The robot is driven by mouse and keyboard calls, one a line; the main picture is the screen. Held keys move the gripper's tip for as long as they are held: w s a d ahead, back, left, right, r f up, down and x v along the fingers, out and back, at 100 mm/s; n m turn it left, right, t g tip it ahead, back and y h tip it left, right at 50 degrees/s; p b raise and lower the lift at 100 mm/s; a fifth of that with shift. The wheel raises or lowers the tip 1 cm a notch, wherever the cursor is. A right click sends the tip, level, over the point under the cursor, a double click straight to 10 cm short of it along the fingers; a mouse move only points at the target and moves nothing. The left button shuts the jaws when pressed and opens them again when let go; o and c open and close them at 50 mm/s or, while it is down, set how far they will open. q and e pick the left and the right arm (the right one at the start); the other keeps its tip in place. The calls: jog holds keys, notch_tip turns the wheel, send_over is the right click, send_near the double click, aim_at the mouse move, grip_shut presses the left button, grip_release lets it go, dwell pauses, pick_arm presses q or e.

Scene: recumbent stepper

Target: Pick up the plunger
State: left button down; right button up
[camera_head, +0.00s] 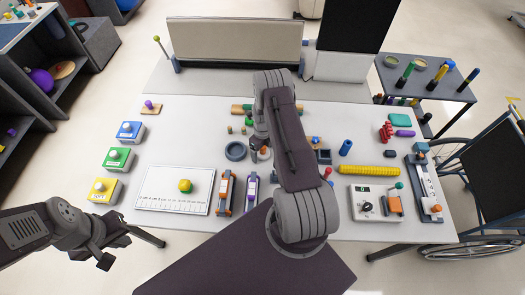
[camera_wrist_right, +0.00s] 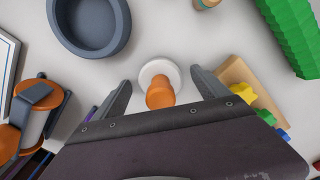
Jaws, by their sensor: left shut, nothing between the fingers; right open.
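An orange knob on a round white base (camera_wrist_right: 160,92), which looks like the plunger, stands on the white table in the right wrist view. My right gripper (camera_wrist_right: 161,84) is open, with one finger on each side of it and gaps visible between. In the head view, my right gripper (camera_head: 259,143) is over the table's middle, partly hidden by my right arm. An orange bit (camera_head: 265,151) of what seems the same object shows beside it. My left gripper (camera_head: 104,258) is shut and empty off the table's front left corner.
A grey round dish (camera_head: 235,151) lies left of the right gripper, also in the wrist view (camera_wrist_right: 62,32). A wooden tray (camera_wrist_right: 236,75) with coloured pieces is close to its right finger. Clamp-like devices (camera_head: 225,192) stand nearer the front.

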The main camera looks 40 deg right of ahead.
jog(key=c, duration=1.6)
jog(key=shift+o, duration=0.2)
notch_tip(320, 180, up, 10)
jog(key=shift+b, duration=0.65)
